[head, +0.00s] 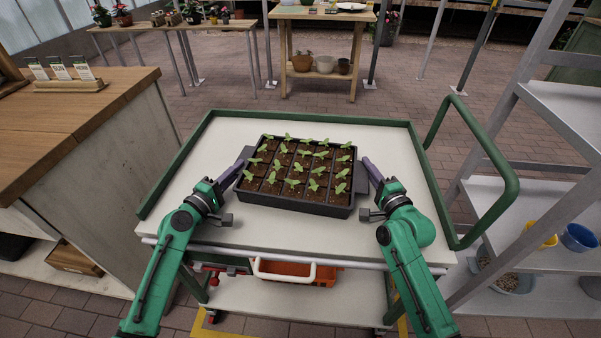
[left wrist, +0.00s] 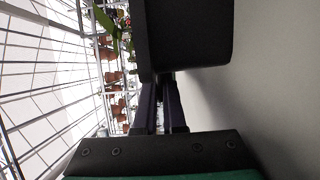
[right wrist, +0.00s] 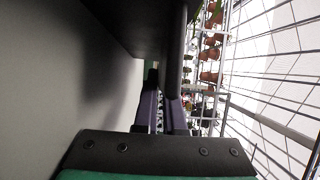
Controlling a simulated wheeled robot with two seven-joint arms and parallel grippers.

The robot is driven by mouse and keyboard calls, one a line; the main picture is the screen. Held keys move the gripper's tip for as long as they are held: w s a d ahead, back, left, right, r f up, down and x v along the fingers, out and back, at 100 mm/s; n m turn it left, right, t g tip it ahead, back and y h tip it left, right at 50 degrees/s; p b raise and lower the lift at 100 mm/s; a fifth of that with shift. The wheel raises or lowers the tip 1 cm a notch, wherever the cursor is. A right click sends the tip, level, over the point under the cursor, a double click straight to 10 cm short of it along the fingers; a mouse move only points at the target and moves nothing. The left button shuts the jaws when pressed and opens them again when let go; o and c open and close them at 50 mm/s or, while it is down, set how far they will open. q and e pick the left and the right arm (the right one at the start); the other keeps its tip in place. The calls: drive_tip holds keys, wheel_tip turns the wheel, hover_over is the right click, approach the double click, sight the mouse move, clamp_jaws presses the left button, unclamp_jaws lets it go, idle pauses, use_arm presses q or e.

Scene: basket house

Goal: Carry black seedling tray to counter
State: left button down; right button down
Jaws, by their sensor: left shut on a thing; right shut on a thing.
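The black seedling tray (head: 312,207), with several soil cells of green seedlings, is over the pale top of a green-rimmed cart (head: 235,130). It looks level; I cannot tell whether it touches the cart top. My left gripper (head: 240,168) is shut on the tray's left end, and my right gripper (head: 371,168) is shut on its right end. The tray's dark end wall fills the top of the left wrist view (left wrist: 188,40) and of the right wrist view (right wrist: 140,25). The fingertips are partly hidden by the tray. A wood-topped counter (head: 60,125) stands at the left.
Seed packets in a wooden holder (head: 70,85) sit on the counter; its front part is clear. The cart's green handle (head: 505,185) and a grey shelf rack (head: 530,195) are at the right. An orange crate (head: 285,270) is under the cart top. A potting table (head: 320,15) stands behind.

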use_arm(q)
drive_tip(key=shift+f, duration=0.1)
use_arm(e)
drive_tip(key=shift+f, duration=0.1)
